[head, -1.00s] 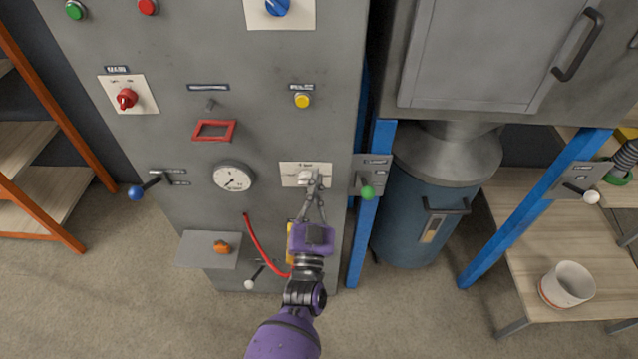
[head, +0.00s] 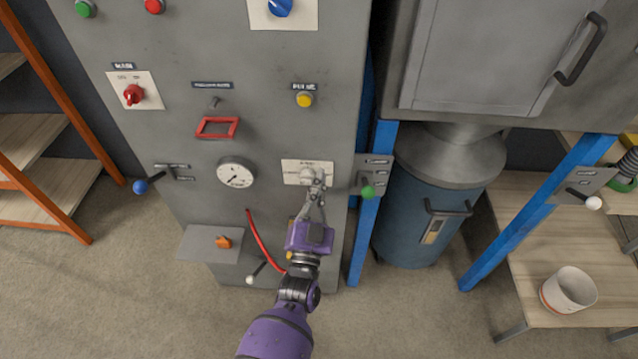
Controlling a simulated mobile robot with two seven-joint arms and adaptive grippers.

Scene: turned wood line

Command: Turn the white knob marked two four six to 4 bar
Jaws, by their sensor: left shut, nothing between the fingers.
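The white knob (head: 307,174) sits on a pale plate with small markings (head: 291,172), low on the grey cabinet front. Its markings are too small to read here. My left gripper (head: 319,179) reaches up from below, fingertips together with nothing between them. The tips are at the knob's right side and cover part of it; whether they touch it I cannot tell. The purple gripper body (head: 310,237) is below the plate. A round gauge (head: 236,172) with a dark needle is left of the plate. My right gripper is out of view.
A green-knobbed lever (head: 367,191) stands close right of the plate beside a blue post (head: 369,225). A red cable (head: 258,241) hangs at the lower left. A yellow button (head: 304,99) is above. A shelf with an orange knob (head: 223,242) juts out at lower left.

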